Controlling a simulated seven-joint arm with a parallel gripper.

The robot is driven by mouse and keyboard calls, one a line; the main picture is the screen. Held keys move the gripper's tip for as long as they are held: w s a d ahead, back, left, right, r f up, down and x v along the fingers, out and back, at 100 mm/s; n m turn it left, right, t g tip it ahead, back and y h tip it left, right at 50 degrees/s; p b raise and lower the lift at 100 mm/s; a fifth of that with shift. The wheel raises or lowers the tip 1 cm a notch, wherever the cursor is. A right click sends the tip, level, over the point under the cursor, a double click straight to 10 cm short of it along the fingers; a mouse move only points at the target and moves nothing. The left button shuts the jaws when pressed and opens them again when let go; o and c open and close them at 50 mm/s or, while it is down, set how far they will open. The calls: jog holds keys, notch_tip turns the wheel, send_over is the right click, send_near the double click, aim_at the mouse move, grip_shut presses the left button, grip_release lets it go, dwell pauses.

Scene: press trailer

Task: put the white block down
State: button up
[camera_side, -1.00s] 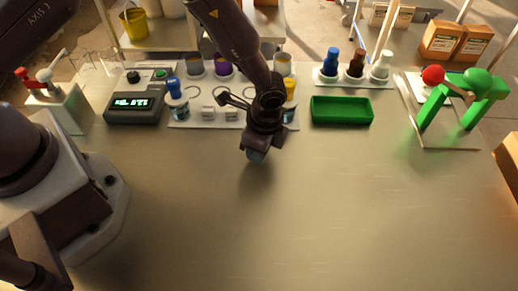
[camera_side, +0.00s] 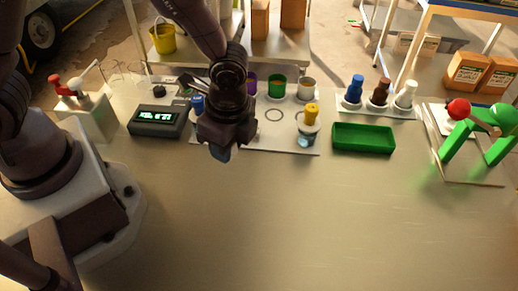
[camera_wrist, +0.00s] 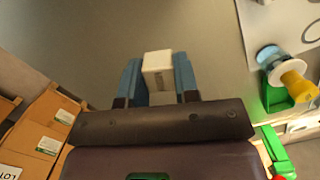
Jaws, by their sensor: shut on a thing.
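The white block (camera_wrist: 158,70) sits between the blue fingertips of my gripper (camera_wrist: 158,82) in the wrist view, with the fingers touching it on both sides. In the side view my gripper (camera_side: 221,153) points down just in front of the white board (camera_side: 270,141). The block cannot be made out there; the gripper body hides it. How far the block is above the bench is hard to tell.
The bench (camera_side: 290,215) is clear in front. A digital scale (camera_side: 158,120) is left of the gripper. A yellow-capped bottle (camera_side: 309,128) stands on the board's right end, beside a green tray (camera_side: 363,139). A green frame (camera_side: 465,140) is far right.

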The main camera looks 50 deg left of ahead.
jog(key=w+a+n, duration=0.2)
jog(key=w+a, duration=0.3)
jog(key=a, duration=0.6)
jog(key=w+a+n, duration=0.2)
jog(key=w+a, duration=0.3)
jog(key=a, duration=0.6)
jog(key=shift+n, duration=0.3)
jog(key=f, duration=0.4)
jog(key=a+f, duration=0.1)
jog(key=f, duration=0.1)
jog(key=shift+w+f, duration=0.1)
jog(key=shift+f, duration=2.2)
jog(key=shift+f, duration=0.1)
jog(key=o, duration=1)
